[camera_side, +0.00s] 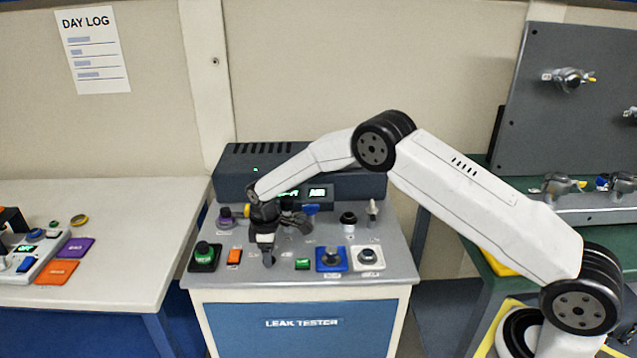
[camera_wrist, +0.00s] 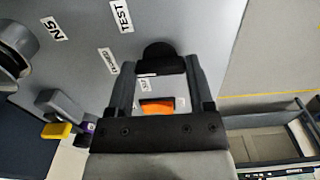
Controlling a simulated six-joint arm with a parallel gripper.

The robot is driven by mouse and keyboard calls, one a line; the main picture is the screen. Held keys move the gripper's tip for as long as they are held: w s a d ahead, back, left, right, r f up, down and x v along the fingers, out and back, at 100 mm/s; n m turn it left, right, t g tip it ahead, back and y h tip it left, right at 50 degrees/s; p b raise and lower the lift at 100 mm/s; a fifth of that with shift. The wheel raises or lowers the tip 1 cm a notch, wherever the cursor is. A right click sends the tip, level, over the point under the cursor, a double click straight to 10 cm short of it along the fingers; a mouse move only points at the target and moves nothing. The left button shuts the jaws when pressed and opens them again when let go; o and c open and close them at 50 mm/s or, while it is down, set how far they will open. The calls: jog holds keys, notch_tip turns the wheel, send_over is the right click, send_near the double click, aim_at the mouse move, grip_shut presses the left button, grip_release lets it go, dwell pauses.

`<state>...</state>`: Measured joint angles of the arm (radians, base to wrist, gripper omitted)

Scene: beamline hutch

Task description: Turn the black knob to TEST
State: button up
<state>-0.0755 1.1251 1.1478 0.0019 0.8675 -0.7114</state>
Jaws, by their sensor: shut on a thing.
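My gripper (camera_wrist: 158,72) is shut on the black knob (camera_wrist: 157,56), with one grey finger on each side of it in the wrist view. The knob's rounded black end shows beyond the fingers. A TEST label (camera_wrist: 123,15) lies on the grey panel, up and left of the knob. A smaller label (camera_wrist: 108,60) and another large label (camera_wrist: 52,28) lie further left. I cannot tell which label the knob points to. In the side view my gripper (camera_side: 268,250) is down at the leak tester's panel (camera_side: 395,279) and I cannot make out the held knob there.
An orange switch (camera_side: 234,256) and a green round button (camera_side: 203,251) sit left of my gripper. A green button (camera_side: 303,264), a blue-based knob (camera_side: 331,258) and a white-based knob (camera_side: 368,257) are to its right. Another black knob (camera_side: 348,218) stands behind them.

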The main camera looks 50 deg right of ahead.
jog(key=shift+m, duration=0.4)
jog(key=m, duration=1.1)
dwell(0.5)
jog(key=o, duration=1.2)
jog(key=shift+o, duration=0.2)
